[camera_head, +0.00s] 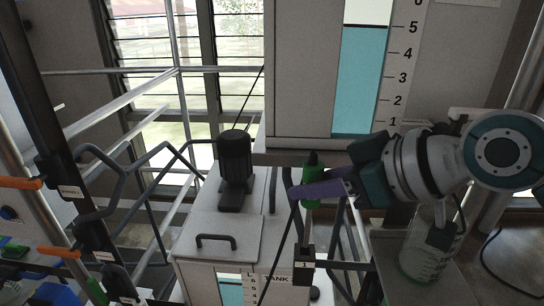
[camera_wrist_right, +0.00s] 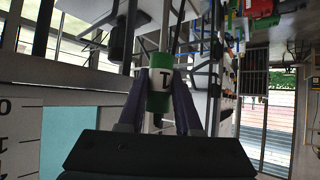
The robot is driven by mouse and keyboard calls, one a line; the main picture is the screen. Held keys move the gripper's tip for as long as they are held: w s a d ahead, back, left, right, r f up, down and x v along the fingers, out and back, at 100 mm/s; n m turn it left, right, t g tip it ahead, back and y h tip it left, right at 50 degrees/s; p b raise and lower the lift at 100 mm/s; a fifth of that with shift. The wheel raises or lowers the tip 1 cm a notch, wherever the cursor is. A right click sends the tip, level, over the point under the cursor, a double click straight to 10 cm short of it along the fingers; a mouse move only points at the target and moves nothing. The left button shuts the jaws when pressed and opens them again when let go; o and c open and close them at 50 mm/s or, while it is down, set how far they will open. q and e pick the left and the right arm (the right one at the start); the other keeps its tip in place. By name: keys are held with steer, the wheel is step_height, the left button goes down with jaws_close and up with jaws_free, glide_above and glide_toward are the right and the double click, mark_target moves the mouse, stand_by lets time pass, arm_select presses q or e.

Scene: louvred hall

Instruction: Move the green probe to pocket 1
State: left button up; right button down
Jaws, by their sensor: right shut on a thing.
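The green probe (camera_head: 312,187) is in my right gripper (camera_head: 325,188), whose purple fingers are closed around its green body. The probe stands about upright in the head view, with a dark top above the fingers. In the right wrist view the probe (camera_wrist_right: 160,85) sits between the two fingers (camera_wrist_right: 160,100) and shows a white band with a dark mark. A small dark holder with a label that looks like 1 (camera_head: 303,264) is below the probe in the head view, apart from it. Whether it is pocket 1 is not certain. My left gripper is not in view.
A tall tank with a numbered scale (camera_head: 360,75) stands behind the gripper. A grey tank top (camera_head: 215,235) with a handle and a dark motor (camera_head: 235,165) is left of the probe. Dark bent pipes and pale rails surround it. A translucent container (camera_head: 425,255) stands lower right.

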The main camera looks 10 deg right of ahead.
mark_target(318, 206)
steer(key=shift+f+b, duration=1.55)
steer(key=shift+f, duration=0.45)
steer(key=shift+f+b, duration=1.6)
steer(key=shift+f, duration=0.3)
steer(key=c, duration=0.5)
jaws_free()
steer(key=s+r+p, duration=0.1)
steer(key=r+p, duration=0.1)
steer(key=d+r+p, duration=0.1)
steer(key=r+p, duration=0.1)
steer(key=p, duration=0.1)
steer(key=s+r+p, duration=0.1)
steer(key=r+p, duration=0.1)
steer(key=shift+s+d+r, duration=0.2)
steer(key=shift+s+d, duration=0.15)
steer(key=shift+d, duration=0.05)
